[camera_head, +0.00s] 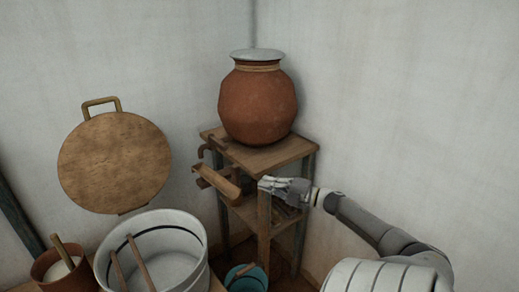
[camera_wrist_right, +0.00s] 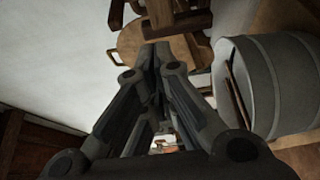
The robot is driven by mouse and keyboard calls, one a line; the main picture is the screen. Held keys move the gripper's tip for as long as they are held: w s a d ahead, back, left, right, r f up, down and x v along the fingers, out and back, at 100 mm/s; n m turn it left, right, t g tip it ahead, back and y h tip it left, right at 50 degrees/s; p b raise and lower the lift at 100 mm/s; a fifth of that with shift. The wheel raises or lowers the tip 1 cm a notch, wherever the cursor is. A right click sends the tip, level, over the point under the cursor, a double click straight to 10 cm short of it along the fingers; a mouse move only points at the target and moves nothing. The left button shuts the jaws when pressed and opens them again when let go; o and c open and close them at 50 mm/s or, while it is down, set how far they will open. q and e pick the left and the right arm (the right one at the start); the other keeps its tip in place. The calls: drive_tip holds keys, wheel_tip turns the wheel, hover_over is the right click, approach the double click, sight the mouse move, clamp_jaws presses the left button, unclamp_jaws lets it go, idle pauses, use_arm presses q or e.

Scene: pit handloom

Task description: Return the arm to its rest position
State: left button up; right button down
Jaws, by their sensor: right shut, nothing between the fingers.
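My right gripper (camera_head: 268,184) is shut and empty. In the head view its arm comes in from the lower right and reaches left, so the gripper shows in front of the wooden stand (camera_head: 268,157), below its top. In the right wrist view the closed fingers (camera_wrist_right: 157,62) run up the middle of the picture. A wooden trough-like piece (camera_head: 217,182) juts from the stand just left of the fingertips; whether they touch it I cannot tell. My left gripper is not in view.
A clay pot (camera_head: 258,103) with a pale lid stands on the stand. A white bucket (camera_head: 155,222) with sticks, a small brown pot (camera_head: 50,281) and a teal bucket (camera_head: 244,281) stand low down. A round wooden board (camera_head: 114,163) is at the left wall. White walls close the corner.

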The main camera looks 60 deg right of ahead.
drive_tip(key=shift+d+f, duration=0.1)
idle(0.3)
drive_tip(key=s+a+f+m+g+h, duration=0.2)
drive_tip(key=s+f+m, duration=0.25)
drive_tip(key=f, duration=0.75)
drive_tip(key=s+a+f+m+g+h, duration=0.25)
drive_tip(key=s+f+m, duration=0.2)
drive_tip(key=f, duration=0.75)
drive_tip(key=s+a+f+m+g+h, duration=0.25)
drive_tip(key=s+f, duration=0.25)
drive_tip(key=f, duration=0.7)
drive_tip(key=s+a+f+m+g+y, duration=0.1)
drive_tip(key=s+a+f+m+g, duration=0.1)
drive_tip(key=s+a+f, duration=0.5)
drive_tip(key=s+a+f+m+g+y, duration=0.1)
drive_tip(key=s+a+f+g, duration=0.3)
drive_tip(key=a, duration=1.1)
drive_tip(key=s+a+f+m+g+y, duration=0.2)
drive_tip(key=s+a+f+g, duration=0.1)
drive_tip(key=s+a+f, duration=0.7)
drive_tip(key=shift+s+a+f+m+g, duration=0.2)
drive_tip(key=shift+s+a+m+g, duration=0.2)
drive_tip(key=shift+s+a, duration=0.65)
